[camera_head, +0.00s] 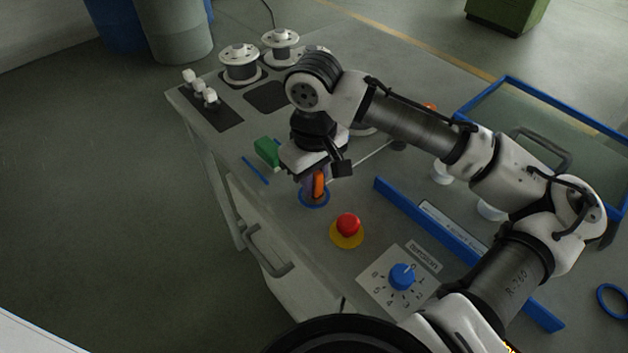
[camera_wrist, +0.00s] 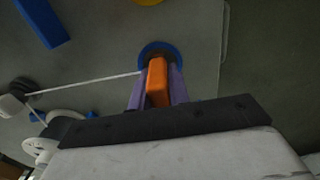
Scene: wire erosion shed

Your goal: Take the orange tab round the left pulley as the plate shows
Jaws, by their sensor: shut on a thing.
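The orange tab (camera_head: 319,184) is upright between the purple fingers of my gripper (camera_head: 314,182), which is shut on it. In the wrist view the tab (camera_wrist: 158,82) sits between both fingers, just over a blue ring (camera_wrist: 160,48) on the bench. A pale cord (camera_head: 362,160) runs taut from the tab to a dark round post (camera_head: 398,145). A white pulley-like disc (camera_head: 363,131) is mostly hidden behind my arm. White round parts (camera_head: 443,174) also show beyond my forearm. I cannot tell which is the left pulley.
A red button on a yellow base (camera_head: 347,226) and a blue dial (camera_head: 402,277) stand near my gripper. A green block (camera_head: 267,151) is to its left. A blue rail (camera_head: 400,201) and a blue-framed clear cover (camera_head: 540,125) are at right. White spools (camera_head: 240,64) stand at the back.

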